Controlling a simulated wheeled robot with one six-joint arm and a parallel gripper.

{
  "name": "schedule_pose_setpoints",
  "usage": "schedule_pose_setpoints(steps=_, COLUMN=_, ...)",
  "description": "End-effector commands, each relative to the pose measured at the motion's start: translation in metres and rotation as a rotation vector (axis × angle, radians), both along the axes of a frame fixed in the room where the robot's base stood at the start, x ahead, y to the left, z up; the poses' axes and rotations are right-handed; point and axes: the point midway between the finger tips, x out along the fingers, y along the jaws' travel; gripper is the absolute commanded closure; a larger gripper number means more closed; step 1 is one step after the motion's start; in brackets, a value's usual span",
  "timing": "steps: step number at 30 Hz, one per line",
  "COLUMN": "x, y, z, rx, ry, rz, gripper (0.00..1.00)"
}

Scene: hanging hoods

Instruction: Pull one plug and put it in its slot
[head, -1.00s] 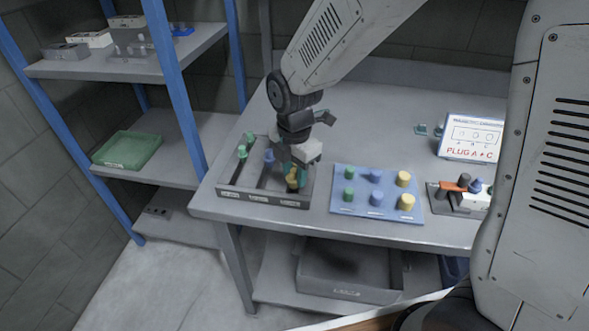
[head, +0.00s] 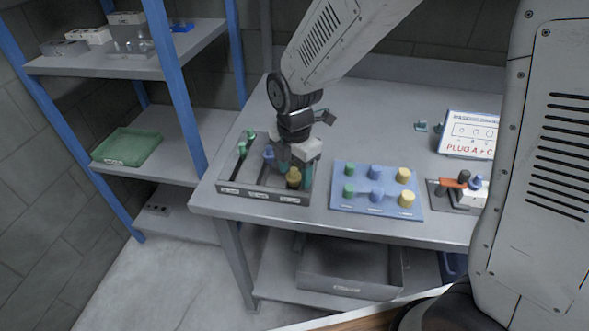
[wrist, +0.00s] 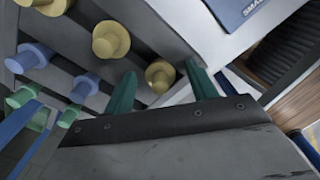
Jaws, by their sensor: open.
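My gripper (head: 296,174) is open over the right compartment of the grey labelled tray (head: 243,194). Its green fingers stand apart on either side of a yellow plug (head: 293,180). In the wrist view, that plug (wrist: 160,75) shows between the fingertips (wrist: 160,84), with a gap on both sides. Other yellow plugs (wrist: 110,40) lie beyond it there. Green plugs (head: 243,150) are in the tray's left compartment and a blue plug (head: 268,153) is in its middle one. The blue board (head: 345,208), right of the tray, carries green, blue and yellow plugs in two rows.
A white sign (head: 470,137) reading "PLUG A + C" stands behind a fixture with an orange lever (head: 453,181) and a dark plug. A blue-post shelf (head: 170,80) is at the left. A grey bin (head: 345,267) is under the table. Bare tabletop lies behind the board.

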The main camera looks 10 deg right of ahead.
Motion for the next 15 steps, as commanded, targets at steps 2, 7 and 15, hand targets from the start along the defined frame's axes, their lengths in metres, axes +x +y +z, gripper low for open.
schedule_pose_setpoints(steps=2, x=0.0, y=0.0, z=0.001, rx=0.001, ry=-0.001, rz=0.0, gripper=0.43)
schedule_pose_setpoints(steps=7, x=0.001, y=0.0, z=0.021, rx=0.002, ry=-0.005, rz=0.0, gripper=0.43)
schedule_pose_setpoints(steps=15, x=0.001, y=0.0, z=0.065, rx=0.001, ry=-0.004, rz=0.0, gripper=0.43)
